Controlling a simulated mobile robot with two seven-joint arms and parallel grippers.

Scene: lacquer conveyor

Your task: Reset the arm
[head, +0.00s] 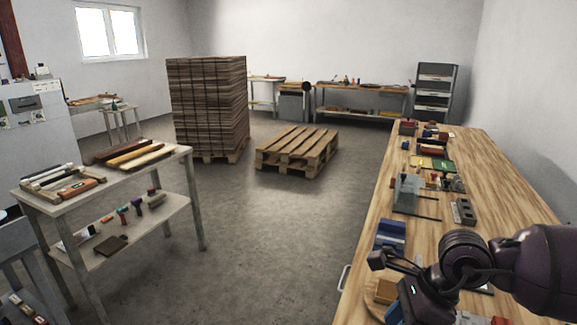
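My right arm (545,262) comes in from the right edge, low over the wooden workbench. It bends at a dark round joint, and a dark link with a small green light hangs down toward the bottom edge. A small dark block on thin bars (376,260) sticks out to the left from that part. I cannot make out two separate fingertips or anything held. My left arm and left gripper are not in view.
The long workbench (500,190) on the right carries blue, green and grey tools. A work table (180,160) with wooden bars stands at the left. A cardboard stack (208,105) and an empty pallet (298,148) stand behind. The middle floor is clear.

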